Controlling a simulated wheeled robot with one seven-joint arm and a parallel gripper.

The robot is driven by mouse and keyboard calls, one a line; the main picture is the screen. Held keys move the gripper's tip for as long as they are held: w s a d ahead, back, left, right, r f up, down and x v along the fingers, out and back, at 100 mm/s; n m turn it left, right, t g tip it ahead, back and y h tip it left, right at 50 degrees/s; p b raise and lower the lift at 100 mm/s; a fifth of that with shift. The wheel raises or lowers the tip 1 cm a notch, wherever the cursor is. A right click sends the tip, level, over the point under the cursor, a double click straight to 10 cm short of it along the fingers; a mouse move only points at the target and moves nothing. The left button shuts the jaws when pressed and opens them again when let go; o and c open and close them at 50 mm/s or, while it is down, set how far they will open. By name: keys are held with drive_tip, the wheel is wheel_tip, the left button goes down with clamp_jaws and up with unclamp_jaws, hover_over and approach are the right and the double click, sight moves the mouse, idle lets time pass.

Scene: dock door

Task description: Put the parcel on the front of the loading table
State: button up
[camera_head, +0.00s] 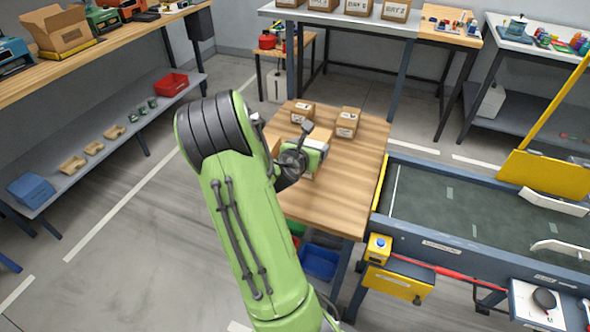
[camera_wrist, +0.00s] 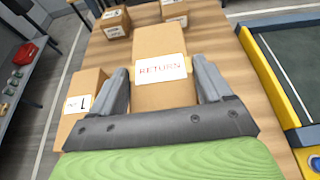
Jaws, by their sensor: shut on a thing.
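The parcel (camera_wrist: 160,42) is a brown carton with a white label reading RETURN in red. In the wrist view my gripper (camera_wrist: 162,82) is shut on it, one grey finger on each side. In the head view my gripper (camera_head: 303,160) is over the wood-topped table (camera_head: 345,195), and my arm hides most of the parcel. I cannot tell whether the parcel touches the table top. The table's near part is bare in the head view; its left side is hidden behind my arm.
Two small cartons stand at the table's back, left (camera_head: 302,112) and right (camera_head: 348,122). Another labelled carton (camera_wrist: 88,85) stands close left of the parcel. A conveyor (camera_head: 480,215) with a yellow edge lies to the right. Blue bin (camera_head: 320,262) sits below.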

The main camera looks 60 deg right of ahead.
wheel_tip(320, 180, down, 8)
drive_tip(key=b, duration=0.3)
drive_tip(key=shift+s+b, duration=0.15)
drive_tip(key=shift+b, duration=0.15)
drive_tip(key=o, duration=1.2)
drive_tip(key=shift+f, duration=0.1)
drive_tip(key=shift+r, duration=0.25)
drive_tip(key=b+v, duration=0.5)
drive_tip(key=v, duration=0.7)
drive_tip(key=shift+b, duration=0.35)
drive_tip(key=shift+f, duration=0.1)
